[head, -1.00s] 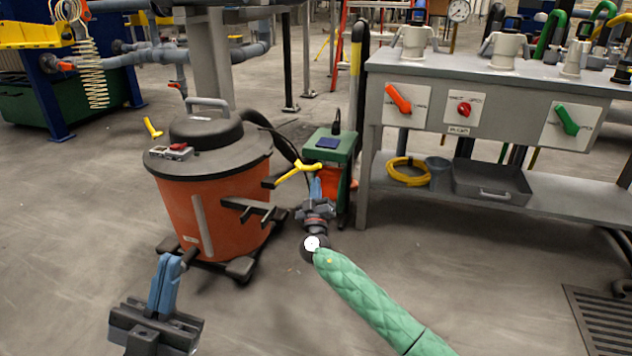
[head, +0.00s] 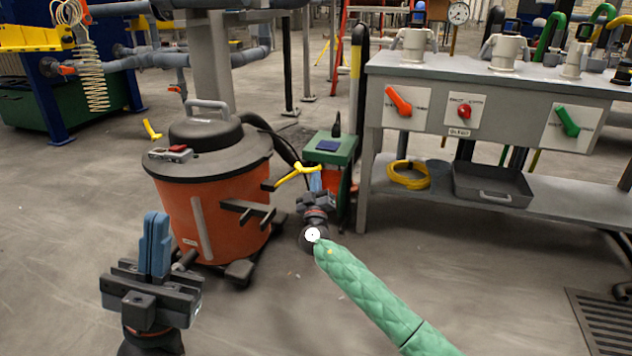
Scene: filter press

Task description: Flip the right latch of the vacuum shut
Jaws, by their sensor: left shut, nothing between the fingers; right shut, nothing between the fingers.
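The vacuum (head: 227,218) is an orange drum with a dark lid (head: 207,150) and a grey top handle, standing left of centre. Its right latch (head: 296,174) is a yellow lever sticking out to the right of the drum, away from its wall. A second yellow latch (head: 152,130) sticks out at the left of the lid. My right gripper (head: 315,180) is shut, its blue fingertips at the outer end of the right latch; I cannot tell if they touch it. My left gripper (head: 155,243) is shut and empty, fingers up, in front of the drum's lower left.
A small green-topped cart (head: 331,148) stands just behind my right gripper. A grey bench (head: 480,75) with coloured handles and a lower shelf is at the right. A black hose runs behind the drum. A floor grate (head: 603,322) lies at lower right. The front floor is clear.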

